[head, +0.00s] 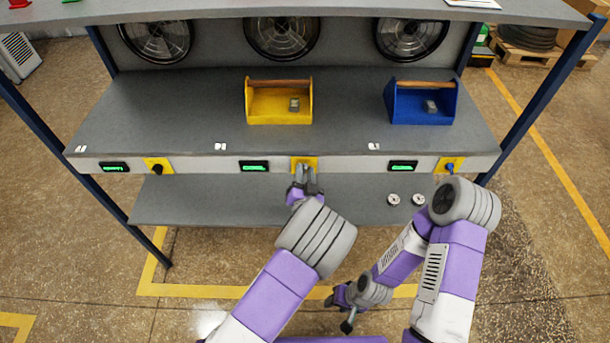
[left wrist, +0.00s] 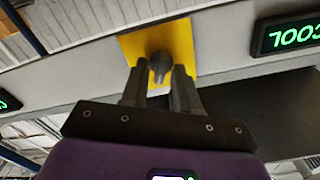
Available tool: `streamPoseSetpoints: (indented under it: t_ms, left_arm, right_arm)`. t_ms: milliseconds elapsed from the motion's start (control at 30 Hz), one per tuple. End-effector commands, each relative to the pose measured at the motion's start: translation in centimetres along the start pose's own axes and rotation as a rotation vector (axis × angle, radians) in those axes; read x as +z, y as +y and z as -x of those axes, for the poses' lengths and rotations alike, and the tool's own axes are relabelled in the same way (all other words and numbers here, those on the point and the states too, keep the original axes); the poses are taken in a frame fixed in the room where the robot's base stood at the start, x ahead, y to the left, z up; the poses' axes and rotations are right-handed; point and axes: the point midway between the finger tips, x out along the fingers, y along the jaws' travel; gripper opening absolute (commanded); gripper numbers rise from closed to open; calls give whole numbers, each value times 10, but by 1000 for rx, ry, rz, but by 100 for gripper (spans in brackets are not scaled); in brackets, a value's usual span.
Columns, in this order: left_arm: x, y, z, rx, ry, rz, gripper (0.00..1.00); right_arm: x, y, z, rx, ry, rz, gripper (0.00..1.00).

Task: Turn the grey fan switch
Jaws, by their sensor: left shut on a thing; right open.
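The grey fan switch (left wrist: 160,65) sits on a yellow plate (left wrist: 178,38) in the front rail of the workbench. In the head view the yellow plate (head: 314,160) is at the middle of the rail, with my left gripper (head: 305,174) in front of it, mostly covering the switch. In the left wrist view my left gripper (left wrist: 159,78) has one finger on each side of the grey switch and is shut on it. My right gripper (head: 338,312) is open and empty, low and away from the rail.
A black switch (head: 157,168) and a blue switch (head: 449,168) sit on other yellow plates. Green-lit displays (head: 254,166) line the rail (head: 220,165). A yellow toolbox (head: 280,118) and a blue toolbox (head: 422,115) stand on the shelf, with fans (head: 283,36) behind.

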Motion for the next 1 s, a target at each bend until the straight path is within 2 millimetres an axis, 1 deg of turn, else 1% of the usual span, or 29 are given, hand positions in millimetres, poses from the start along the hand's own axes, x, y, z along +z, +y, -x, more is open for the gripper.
streamPoseSetpoints:
  t_ms: [33, 267, 700, 1000]
  left_arm:
    - [2, 0, 0, -2, 1, 33, 0]
    - [4, -1, 0, -3, 1, 220, 0]
    - [6, -3, 0, -1, 4, 632, 0]
    - [5, -4, 0, -1, 2, 846, 0]
  right_arm:
    - [0, 2, -6, 0, 0, 0, 43]
    - [-1, 11, -30, 0, 0, 0, 43]
    - [-4, 32, -84, 0, 0, 0, 43]
    - [-5, 42, -112, 0, 0, 0, 43]
